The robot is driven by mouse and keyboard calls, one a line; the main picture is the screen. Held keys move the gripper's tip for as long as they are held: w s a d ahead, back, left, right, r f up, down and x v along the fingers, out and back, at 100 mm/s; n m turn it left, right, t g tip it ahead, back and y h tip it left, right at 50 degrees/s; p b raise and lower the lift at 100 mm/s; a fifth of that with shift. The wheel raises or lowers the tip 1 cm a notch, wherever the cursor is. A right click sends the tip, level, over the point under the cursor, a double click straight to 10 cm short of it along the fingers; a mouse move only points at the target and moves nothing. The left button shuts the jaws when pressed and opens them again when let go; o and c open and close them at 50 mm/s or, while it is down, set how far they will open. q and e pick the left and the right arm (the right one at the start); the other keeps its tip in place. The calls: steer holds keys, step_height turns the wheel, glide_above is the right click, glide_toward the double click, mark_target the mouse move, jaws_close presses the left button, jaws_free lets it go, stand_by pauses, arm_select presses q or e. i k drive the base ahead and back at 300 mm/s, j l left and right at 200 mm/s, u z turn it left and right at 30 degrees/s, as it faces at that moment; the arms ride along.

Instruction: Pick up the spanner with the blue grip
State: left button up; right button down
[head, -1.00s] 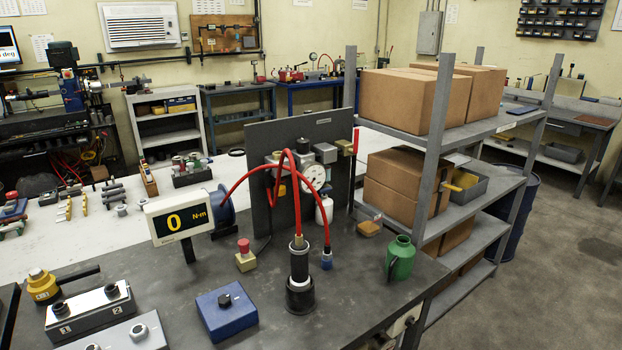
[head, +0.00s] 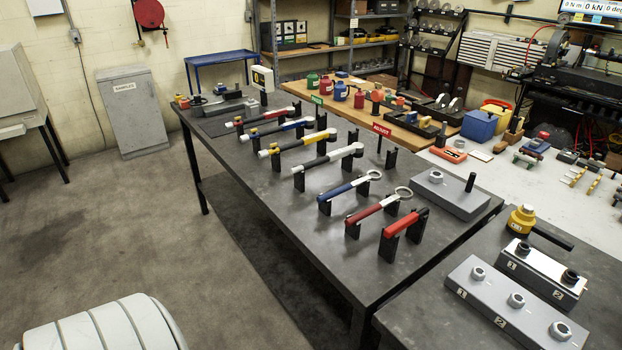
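A ring-ended spanner with a blue grip (head: 338,191) rests on dark upright stands on the grey bench (head: 270,205). Its pale ring end points to the right and its grip end to the front left. Beside it, nearer the front, is a similar ring-ended spanner with a dark red grip (head: 368,212). Farther back, a straight tool with a blue section (head: 284,127) rests on its own stands. Neither gripper shows in the head view, so whether they are open or shut is hidden.
A red tool (head: 406,222), a yellow-banded tool (head: 298,142) and a grey-white tool (head: 328,159) share the row. A grey block (head: 450,194) sits right of the spanners. Open floor (head: 190,240) lies left of the bench.

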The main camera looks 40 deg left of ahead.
mark_target(328, 196)
steer(key=u, duration=1.15)
steer(key=z, duration=1.95)
steer(key=u, duration=1.95)
steer(key=i+j+z, duration=0.25)
steer(key=z, duration=0.15)
steer(key=i+j+z, duration=0.35)
steer(key=k+j, duration=0.1)
